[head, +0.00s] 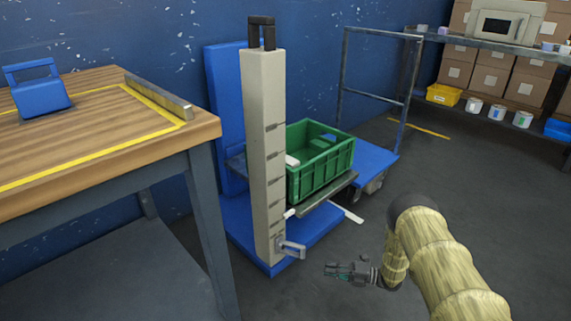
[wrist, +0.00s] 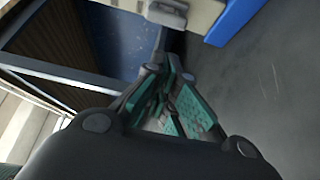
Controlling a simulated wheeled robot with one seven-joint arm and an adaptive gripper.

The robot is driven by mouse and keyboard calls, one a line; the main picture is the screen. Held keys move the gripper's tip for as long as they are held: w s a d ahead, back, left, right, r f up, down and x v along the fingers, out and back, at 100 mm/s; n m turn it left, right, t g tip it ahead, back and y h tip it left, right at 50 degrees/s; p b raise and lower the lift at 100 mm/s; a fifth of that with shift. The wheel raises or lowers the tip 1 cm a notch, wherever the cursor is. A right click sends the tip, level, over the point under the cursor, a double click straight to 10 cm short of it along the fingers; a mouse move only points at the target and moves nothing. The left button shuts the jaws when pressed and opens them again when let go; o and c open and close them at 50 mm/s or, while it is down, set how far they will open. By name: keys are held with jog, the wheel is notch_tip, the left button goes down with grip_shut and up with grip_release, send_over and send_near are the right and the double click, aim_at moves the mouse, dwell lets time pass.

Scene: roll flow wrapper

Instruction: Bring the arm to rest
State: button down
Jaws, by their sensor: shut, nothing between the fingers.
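My gripper (head: 333,270) is low over the floor at the lower middle of the head view, to the right of the beige column with a crank handle (head: 291,249). In the wrist view, its teal-padded fingers (wrist: 178,105) are together with nothing between them. My arm, in a straw-coloured cover, reaches in from the lower right and bends down toward the gripper. In the head view, the gripper is apart from the crank handle, a little lower and to its right.
The beige column (head: 262,150) stands on a blue base (head: 240,225), with a green crate (head: 325,168) on its platform. A wooden-topped table (head: 90,130) is at left. A blue cart (head: 365,160) and shelves (head: 480,42) stand behind. Floor at right is clear.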

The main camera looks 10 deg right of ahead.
jog(key=s+a+f+m+t+h, duration=0.1)
jog(key=s+a+f+m+h, duration=0.2)
jog(key=s+m+h, duration=0.6)
jog(key=s+a+f+m+t+h, duration=0.1)
jog(key=s+a+f+m+h, duration=0.25)
jog(key=s+m, duration=0.65)
jog(key=s+d+r+m+g+h, duration=0.1)
jog(key=s+r+m+g, duration=0.25)
jog(key=s, duration=0.55)
jog(key=s+r+m+g+h, duration=0.2)
jog(key=s+m, duration=0.3)
jog(key=s, duration=0.4)
jog(key=s+d+r+m+g+h, duration=0.1)
jog(key=s+r+m+g, duration=0.15)
jog(key=s+m, duration=0.45)
notch_tip(320, 180, up, 38)
jog(key=s+n+p, duration=0.2)
jog(key=p, duration=3.6)
jog(key=shift+s+f, duration=0.15)
jog(key=shift+f, duration=0.1)
